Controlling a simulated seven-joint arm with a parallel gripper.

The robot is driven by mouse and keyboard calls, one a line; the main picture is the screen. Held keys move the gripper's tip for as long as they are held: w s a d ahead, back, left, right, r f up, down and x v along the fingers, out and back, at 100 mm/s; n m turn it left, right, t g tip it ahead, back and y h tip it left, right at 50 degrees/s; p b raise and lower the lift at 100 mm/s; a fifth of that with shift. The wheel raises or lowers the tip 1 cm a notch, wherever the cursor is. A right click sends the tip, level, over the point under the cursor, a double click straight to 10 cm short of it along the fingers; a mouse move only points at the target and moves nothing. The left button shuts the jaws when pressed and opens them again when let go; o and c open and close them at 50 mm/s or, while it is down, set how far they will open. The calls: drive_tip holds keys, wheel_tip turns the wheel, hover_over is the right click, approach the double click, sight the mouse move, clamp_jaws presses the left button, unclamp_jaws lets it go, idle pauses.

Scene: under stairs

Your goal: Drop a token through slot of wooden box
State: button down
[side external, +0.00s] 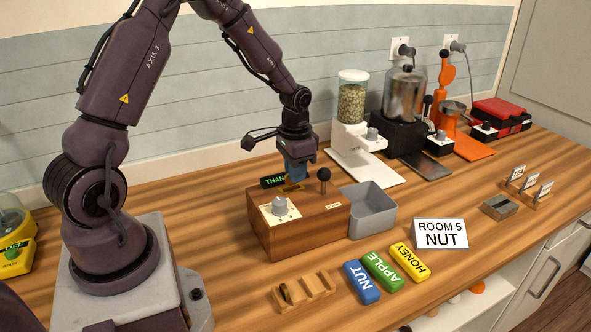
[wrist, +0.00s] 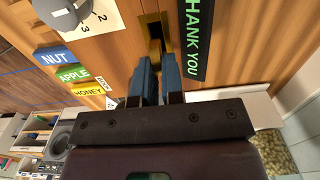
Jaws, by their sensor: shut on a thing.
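The wooden box (side external: 298,231) stands mid-counter, with a dial, a black-knobbed lever and a lit sign reading "THANK" in the side view. The sign reads "HANK YOU" in the wrist view (wrist: 196,38). A brass slot plate (wrist: 154,30) with a dark opening lies beside the sign on the box top. My gripper (wrist: 156,62) points down over the plate, its blue fingers shut on a brass-coloured token (wrist: 155,50). The token's far edge is at or just over the slot; I cannot tell how far it is inside. The side view also shows my gripper (side external: 296,180) low over the box.
A grey bin (side external: 369,210) adjoins the box's right side. In front are a wooden token rack (side external: 304,291), NUT (side external: 361,282), APPLE (side external: 382,271) and HONEY (side external: 410,262) blocks, and a "ROOM 5 NUT" card (side external: 440,234). A grain dispenser (side external: 352,130) and other machines stand behind.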

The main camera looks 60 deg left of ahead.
drive_tip(key=shift+f, duration=1)
drive_tip(key=c, duration=0.7)
unclamp_jaws()
drive_tip(key=shift+r, duration=3.05)
